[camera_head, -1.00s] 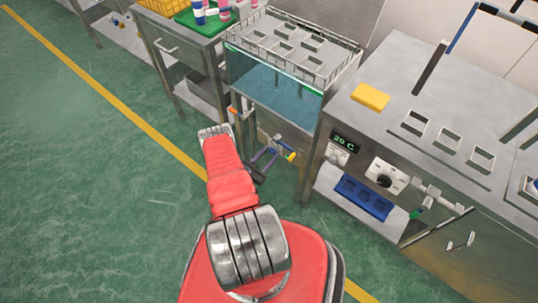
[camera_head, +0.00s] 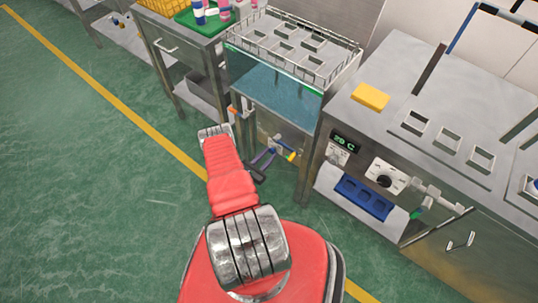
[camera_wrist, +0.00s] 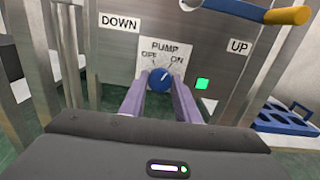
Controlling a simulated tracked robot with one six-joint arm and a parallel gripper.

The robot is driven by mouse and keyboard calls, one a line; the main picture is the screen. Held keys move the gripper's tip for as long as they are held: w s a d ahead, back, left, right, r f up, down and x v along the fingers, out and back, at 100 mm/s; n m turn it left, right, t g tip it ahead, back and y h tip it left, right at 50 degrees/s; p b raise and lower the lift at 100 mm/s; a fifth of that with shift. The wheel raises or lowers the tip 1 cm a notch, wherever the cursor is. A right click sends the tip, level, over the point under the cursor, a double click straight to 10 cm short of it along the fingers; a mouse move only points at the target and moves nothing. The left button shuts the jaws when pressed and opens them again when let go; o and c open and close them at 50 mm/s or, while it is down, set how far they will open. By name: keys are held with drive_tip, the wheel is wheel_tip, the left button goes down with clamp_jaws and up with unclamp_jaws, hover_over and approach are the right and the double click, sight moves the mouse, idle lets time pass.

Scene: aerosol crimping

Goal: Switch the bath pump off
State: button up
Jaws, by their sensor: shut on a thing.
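The bath pump switch is a blue round knob (camera_wrist: 160,80) on a white plate (camera_wrist: 175,50) marked PUMP, with OFF at the left and ON at the right. Its white pointer leans up and right, toward ON. A green lamp (camera_wrist: 202,84) to its right is lit. My gripper (camera_wrist: 161,84) has its two purple fingers shut on the knob, one on each side. In the head view my gripper (camera_head: 264,159) is low at the front of the water bath (camera_head: 275,95), and the knob is hard to make out there.
DOWN (camera_wrist: 119,22) and UP (camera_wrist: 240,46) labels flank the pump plate. A blue lever with a yellow end (camera_wrist: 287,16) crosses above right. A blue rack (camera_head: 363,198) lies to the right, under the bench with a 29 C display (camera_head: 345,141). Green floor is open at left.

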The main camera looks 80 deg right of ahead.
drive_tip(key=n, duration=0.5)
drive_tip(key=shift+n, duration=0.4)
drive_tip(key=n, duration=0.5)
drive_tip(key=shift+f, duration=0.1)
drive_tip(key=o, duration=1)
drive_tip(key=shift+o, duration=0.2)
drive_tip(key=shift+w+a, duration=0.1)
drive_tip(key=shift+w, duration=0.05)
drive_tip(key=v, duration=1.3)
drive_tip(key=shift+a, duration=0.25)
drive_tip(key=shift+w, duration=0.1)
